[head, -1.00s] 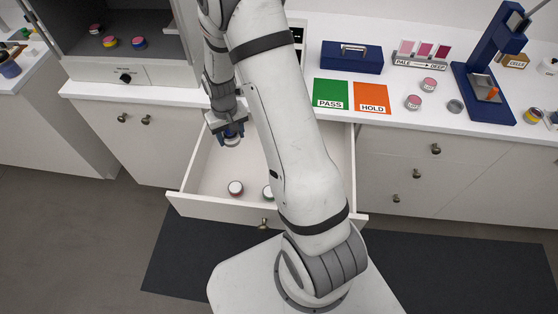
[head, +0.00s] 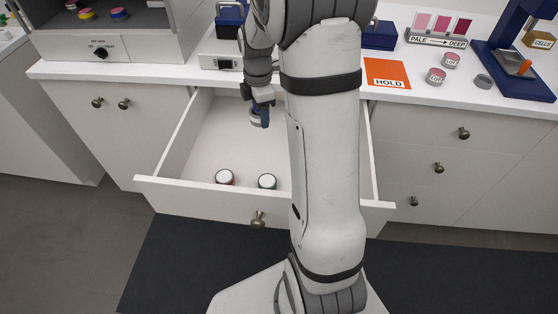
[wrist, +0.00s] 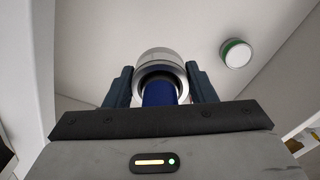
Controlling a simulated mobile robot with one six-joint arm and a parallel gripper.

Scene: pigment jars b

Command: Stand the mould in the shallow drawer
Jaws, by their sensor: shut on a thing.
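The mould, a silvery metal ring-like piece (wrist: 160,57), is between the fingers of my gripper (wrist: 160,84) in the wrist view. A dark blue shape shows within its ring. In the head view my gripper (head: 262,114) is over the back part of the open shallow drawer (head: 215,135). The mould there is small and partly hidden by the fingers. Whether it touches the drawer floor, I cannot tell. Two white-lidded jars stand near the drawer front, one with red (head: 225,177) and one with green (head: 267,181). The green-banded jar also shows in the wrist view (wrist: 236,53).
My arm hides the drawer's right part in the head view. The drawer floor left of my gripper is clear. On the counter are an orange HOLD card (head: 387,73), a LOT jar (head: 436,76), a blue press (head: 520,75) and a heater-like box with a knob (head: 80,48).

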